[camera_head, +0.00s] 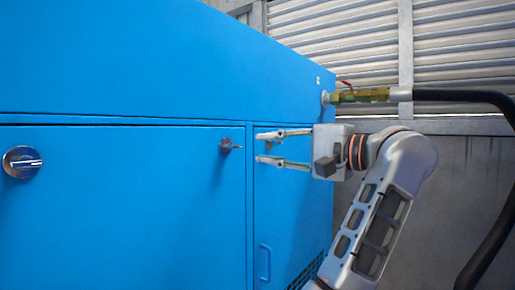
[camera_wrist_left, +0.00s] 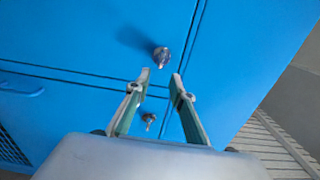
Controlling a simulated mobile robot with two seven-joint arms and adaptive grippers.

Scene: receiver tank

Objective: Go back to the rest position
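My left gripper (camera_head: 262,147) is in front of the blue cabinet (camera_head: 110,60) in the head view, its fingers pointing left. The fingers are apart with nothing between them. A small metal knob (camera_head: 229,146) on the cabinet front lies a little to the left of the fingertips, apart from them in this view. In the left wrist view, the left gripper (camera_wrist_left: 160,75) is also open, and a metal knob (camera_wrist_left: 161,56) shows just beyond the fingertips. A smaller metal fitting (camera_wrist_left: 149,118) shows between the fingers, against the cabinet. My right gripper is not in view.
A blue handle (camera_head: 265,262) is on the narrow panel below the gripper. A brass valve (camera_head: 362,96) with a black hose (camera_head: 465,96) is at the right. A corrugated wall (camera_head: 330,35) stands behind.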

